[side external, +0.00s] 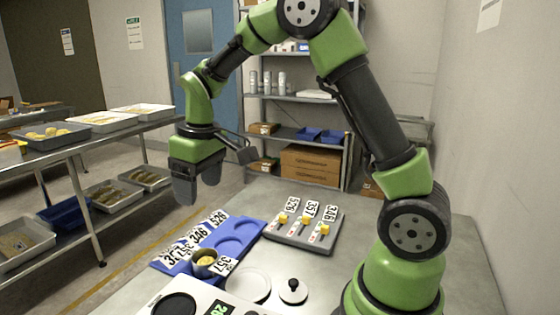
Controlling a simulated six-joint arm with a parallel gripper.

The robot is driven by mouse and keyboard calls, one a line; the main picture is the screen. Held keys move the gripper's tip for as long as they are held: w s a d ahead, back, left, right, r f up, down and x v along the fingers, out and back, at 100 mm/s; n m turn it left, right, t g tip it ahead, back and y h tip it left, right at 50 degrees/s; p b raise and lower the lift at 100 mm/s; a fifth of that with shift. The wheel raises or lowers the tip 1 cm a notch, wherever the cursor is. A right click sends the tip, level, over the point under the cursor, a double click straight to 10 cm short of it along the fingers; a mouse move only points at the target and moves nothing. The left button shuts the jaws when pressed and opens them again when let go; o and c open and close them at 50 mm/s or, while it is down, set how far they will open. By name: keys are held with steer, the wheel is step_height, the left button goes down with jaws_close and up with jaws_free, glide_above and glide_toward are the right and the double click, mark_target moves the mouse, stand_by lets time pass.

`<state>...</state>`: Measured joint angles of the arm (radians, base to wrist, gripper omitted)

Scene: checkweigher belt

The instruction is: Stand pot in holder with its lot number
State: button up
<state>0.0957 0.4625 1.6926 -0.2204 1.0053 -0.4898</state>
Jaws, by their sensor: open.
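A small dark pot (205,265) with yellow contents is at the near end of the blue holder (251,222). It looks upright, at or over the nearest round recess; I cannot tell how it is seated. A card reading 357 (226,265) is against its right side. Two empty round recesses show farther along the holder. Number cards stand along its left edge; 346 (199,234) and 526 (218,218) are readable, the nearer ones overlap. My gripper (198,186) is open and empty, fingers pointing down, well above and beyond the holder's far left side.
A grey block (276,237) with number cards and yellow pieces lies right of the holder. A white scale (153,306) with a lit display, a white disc (248,285) and a black-knobbed white disc (293,292) are in front. Bare table (462,265) lies at right.

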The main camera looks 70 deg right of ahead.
steer(key=s+a+r+m+t, duration=0.1)
steer(key=s+r+t, duration=0.1)
steer(key=s, duration=0.4)
steer(key=s+a+r+m+t+y, duration=0.1)
steer(key=s+a+r+m, duration=0.1)
steer(key=s+r, duration=0.2)
steer(key=s+a+r+m+t, duration=0.2)
steer(key=s+r, duration=0.1)
steer(key=s, duration=0.6)
steer(key=shift+s+a+r+t+y, duration=0.15)
steer(key=shift+s+r+t+y, duration=0.15)
steer(key=shift+r+y, duration=0.1)
